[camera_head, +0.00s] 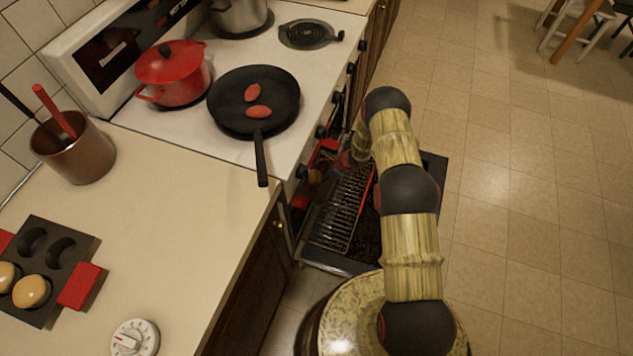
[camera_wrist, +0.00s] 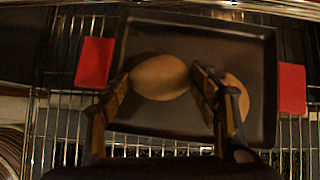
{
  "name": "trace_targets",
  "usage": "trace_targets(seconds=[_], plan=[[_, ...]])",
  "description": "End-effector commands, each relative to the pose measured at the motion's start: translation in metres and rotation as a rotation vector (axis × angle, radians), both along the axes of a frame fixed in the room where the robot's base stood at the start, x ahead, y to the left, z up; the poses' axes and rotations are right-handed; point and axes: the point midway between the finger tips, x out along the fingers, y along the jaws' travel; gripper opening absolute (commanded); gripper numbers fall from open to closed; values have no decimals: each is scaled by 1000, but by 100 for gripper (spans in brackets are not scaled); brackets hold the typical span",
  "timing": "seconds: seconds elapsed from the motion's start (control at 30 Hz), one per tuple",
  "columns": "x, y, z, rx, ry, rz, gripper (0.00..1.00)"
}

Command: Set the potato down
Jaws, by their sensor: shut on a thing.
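My gripper (camera_wrist: 162,82) is shut on a brown potato (camera_wrist: 160,77), one finger on each side of it in the wrist view. The held potato is over a dark rectangular tray (camera_wrist: 235,45) with red handles; I cannot tell if it touches the tray floor. A second brown potato (camera_wrist: 238,92) is at the tray's right side, partly hidden by the right finger. The tray is on a wire oven rack (camera_wrist: 60,125). In the head view, my arm reaches down to the open oven (camera_head: 340,215), and the gripper and held potato are not clearly visible.
The stove top holds a red pot (camera_head: 172,72), a black pan (camera_head: 235,115) with two reddish pieces, and a steel pot (camera_head: 240,14). The counter has a utensil crock (camera_head: 75,155), a dark molded tray (camera_head: 60,258) and a timer (camera_head: 134,340).

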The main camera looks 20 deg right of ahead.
Motion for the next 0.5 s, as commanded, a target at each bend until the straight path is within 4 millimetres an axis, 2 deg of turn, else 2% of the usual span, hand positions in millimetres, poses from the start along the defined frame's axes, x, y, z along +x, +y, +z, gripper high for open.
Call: trace_targets(seconds=[0.13,0.33,0.5], plan=[[8,-1,-9,0,-2,-1,27],[5,-1,-38,1,1,0,27],[6,-1,-36,0,-1,-1,27]])
